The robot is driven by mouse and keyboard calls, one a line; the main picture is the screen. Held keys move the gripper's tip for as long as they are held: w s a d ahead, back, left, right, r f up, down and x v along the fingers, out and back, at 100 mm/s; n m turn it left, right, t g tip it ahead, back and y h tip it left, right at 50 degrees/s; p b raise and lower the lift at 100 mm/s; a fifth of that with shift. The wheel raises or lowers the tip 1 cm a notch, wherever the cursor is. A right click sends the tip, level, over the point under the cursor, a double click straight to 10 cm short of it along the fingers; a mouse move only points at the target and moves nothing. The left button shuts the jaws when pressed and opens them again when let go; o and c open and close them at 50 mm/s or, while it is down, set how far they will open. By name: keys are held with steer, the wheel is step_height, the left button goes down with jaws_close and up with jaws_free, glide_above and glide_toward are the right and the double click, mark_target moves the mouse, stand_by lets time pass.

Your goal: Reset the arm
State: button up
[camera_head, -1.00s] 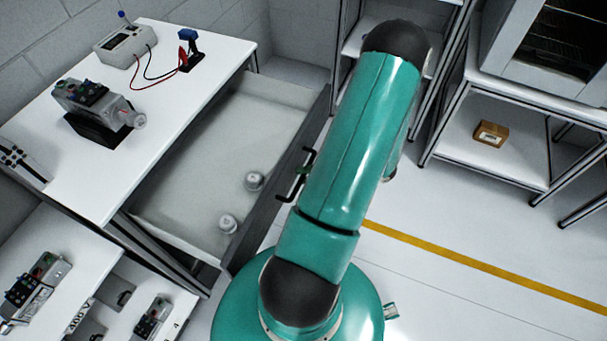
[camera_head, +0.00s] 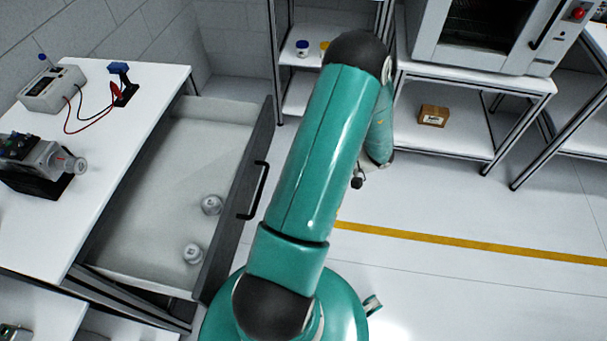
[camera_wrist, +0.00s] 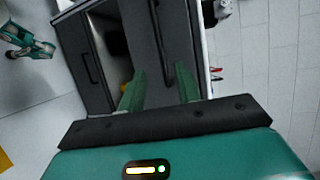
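My arm reaches up across the middle of the head view, and its forearm hangs down behind the elbow. In the wrist view my gripper (camera_wrist: 159,88) shows two green fingers, spread apart with nothing between them. In the head view the fingers are mostly hidden; a small dark end part shows below the forearm. The gripper is clear of the black handle (camera_head: 254,190) of the open drawer (camera_head: 165,160). Two pale, round parts (camera_head: 211,205) (camera_head: 193,253) lie in the drawer.
The white worktable (camera_head: 150,85) at left carries a servo unit (camera_head: 35,165) and a meter (camera_head: 52,88) with red and black leads. A shelf at right holds a brown box (camera_head: 433,115). An oven-like cabinet (camera_head: 480,30) stands above. The floor at lower right is clear, crossed by a yellow line.

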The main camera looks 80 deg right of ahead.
stand_by(0.3)
steer(key=w+a+r+n+g, duration=0.3)
steer(key=w+a+r+g, duration=0.15)
steer(key=w, duration=0.25)
steer(key=w+a+r+n+g+y, duration=0.1)
steer(key=w+a+r+n+g, duration=0.1)
steer(key=w+a+r+g, duration=0.45)
steer(key=w+a+r+n+g, duration=0.1)
steer(key=w+a+r+n, duration=0.2)
steer(key=w+r, duration=0.35)
steer(key=w+a+r+n+t+h, duration=0.1)
steer(key=w+a+r+n+h, duration=0.1)
steer(key=a+r, duration=0.4)
steer(key=w+a+r+n+t+h, duration=0.2)
steer(key=a+r+n+h, duration=0.2)
steer(key=a, duration=1.3)
step_height(320, 180, up, 2)
steer(key=shift+w+a+r+h, duration=0.1)
steer(key=shift+w+a+h, duration=0.2)
steer(key=shift+h, duration=0.4)
steer(key=shift+d, duration=0.15)
